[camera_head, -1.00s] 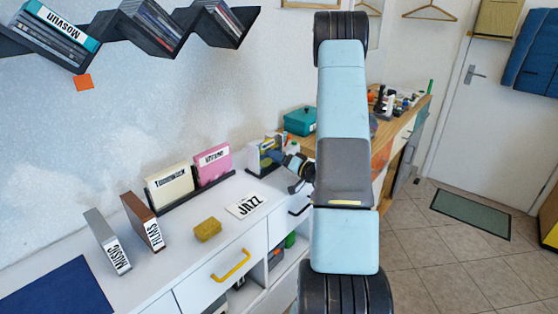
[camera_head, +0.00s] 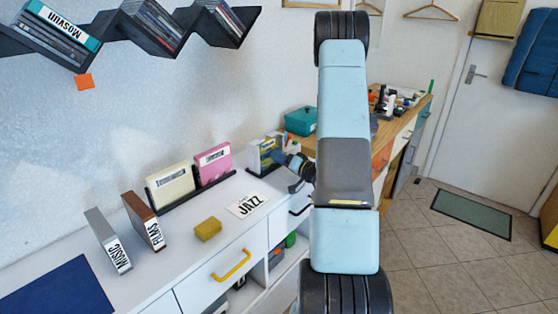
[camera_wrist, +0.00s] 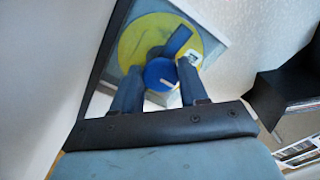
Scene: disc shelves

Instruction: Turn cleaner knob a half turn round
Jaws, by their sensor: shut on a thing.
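The cleaner (camera_head: 262,152) is a pale box with a yellow and green face at the far end of the white cabinet, partly hidden by my gripper (camera_head: 280,158). In the wrist view the cleaner shows as a yellow disc (camera_wrist: 132,42) on a pale square plate. A round blue knob (camera_wrist: 160,75) sits in front of it, with a dark blue bar (camera_wrist: 178,40) slanting up to the right behind it. My gripper (camera_wrist: 160,66) has one finger on each side of the knob and is shut on it. The exact finger contact is hard to see.
A cream case (camera_head: 171,187) and a pink case (camera_head: 213,163) stand in a black rack left of the cleaner. A JAZZ card (camera_head: 247,205) and yellow sponge (camera_head: 208,229) lie on the cabinet. A teal box (camera_head: 301,121) stands behind. Black zigzag shelves hang above.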

